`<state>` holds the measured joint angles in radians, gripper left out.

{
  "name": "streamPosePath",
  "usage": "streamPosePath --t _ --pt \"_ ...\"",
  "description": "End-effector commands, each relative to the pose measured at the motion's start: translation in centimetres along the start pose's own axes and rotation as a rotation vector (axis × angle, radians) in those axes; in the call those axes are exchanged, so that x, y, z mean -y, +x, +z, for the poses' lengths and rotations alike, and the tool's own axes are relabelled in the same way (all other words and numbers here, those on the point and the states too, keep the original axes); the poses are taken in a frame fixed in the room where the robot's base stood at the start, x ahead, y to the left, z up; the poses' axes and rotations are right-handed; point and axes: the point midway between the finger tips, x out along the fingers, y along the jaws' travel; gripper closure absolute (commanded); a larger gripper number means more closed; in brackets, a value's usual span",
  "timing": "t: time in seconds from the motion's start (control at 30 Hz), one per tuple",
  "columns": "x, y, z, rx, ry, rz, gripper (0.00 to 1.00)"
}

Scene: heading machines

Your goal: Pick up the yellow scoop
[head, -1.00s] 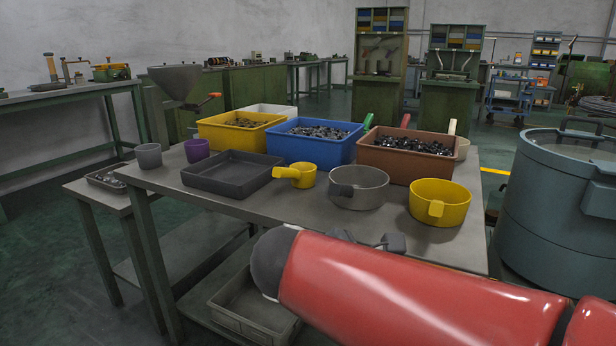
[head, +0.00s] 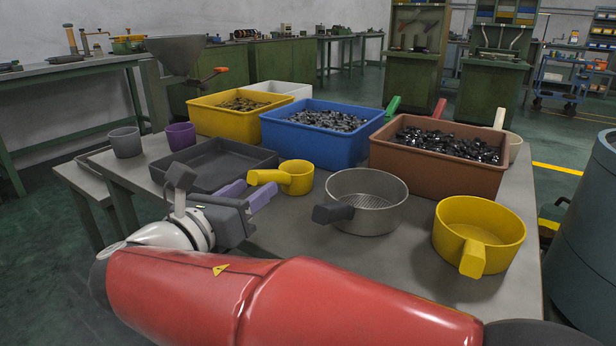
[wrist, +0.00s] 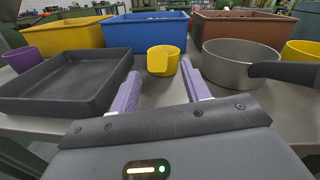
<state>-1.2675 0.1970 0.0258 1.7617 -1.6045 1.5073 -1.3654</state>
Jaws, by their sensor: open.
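The small yellow scoop (head: 297,178) stands upright on the table, its short handle pointing left, toward my gripper. In the wrist view the scoop (wrist: 163,60) sits just beyond and between the fingertips. My gripper (head: 257,189) is open and empty, its two purple fingers short of the handle and apart from it. The fingers also show in the wrist view (wrist: 160,72). A larger yellow pan with a handle (head: 478,222) stands at the table's right.
A grey metal pan (head: 378,190) stands right of the scoop, and a dark tray (head: 210,168) lies left. Behind are blue (head: 312,138), brown (head: 420,172) and yellow (head: 210,122) bins of metal parts. Purple (head: 181,137) and grey (head: 125,142) cups stand at the left.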

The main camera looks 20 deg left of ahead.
Motion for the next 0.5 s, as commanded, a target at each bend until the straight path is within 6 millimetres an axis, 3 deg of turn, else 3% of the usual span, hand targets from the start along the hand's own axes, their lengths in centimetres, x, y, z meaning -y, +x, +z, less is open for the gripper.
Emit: streamPosePath --t 0.3,0.5 --pt "0.1 4.5 -0.1 -0.002 0.001 -0.003 0.53" --pt "0.1 6.0 -0.1 -0.002 0.001 -0.002 0.53"
